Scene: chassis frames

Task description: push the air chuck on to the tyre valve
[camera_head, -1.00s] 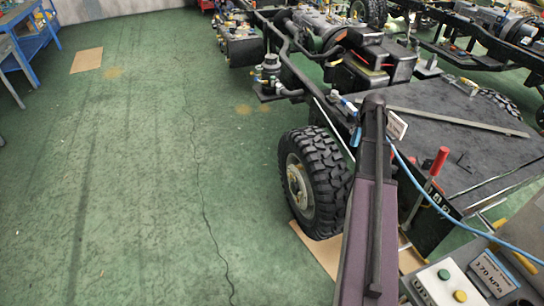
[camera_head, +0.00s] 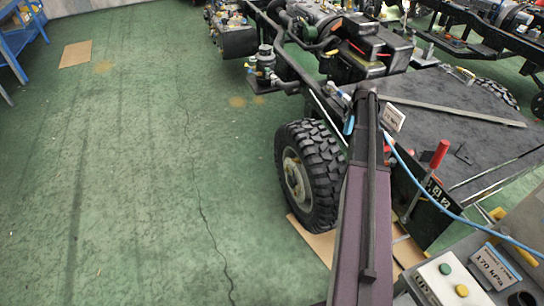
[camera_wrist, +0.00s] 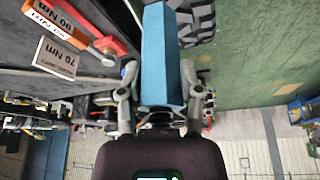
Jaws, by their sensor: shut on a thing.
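My gripper (camera_wrist: 161,98) shows in the wrist view with a finger on each side of a long blue block, which I take to be the air chuck's body (camera_wrist: 161,50). It is shut on this block, which points away from the palm. In the head view my arm hides most of the gripper; a bit of the blue body (camera_head: 349,125) shows just right of the tyre (camera_head: 316,170). The tyre is black and knobbly on a pale rim (camera_head: 292,180). I cannot make out the valve in either view, nor whether the chuck touches anything.
A blue hose (camera_head: 430,193) runs from near the arm's end to the right. A control box (camera_head: 447,280) stands at front right.

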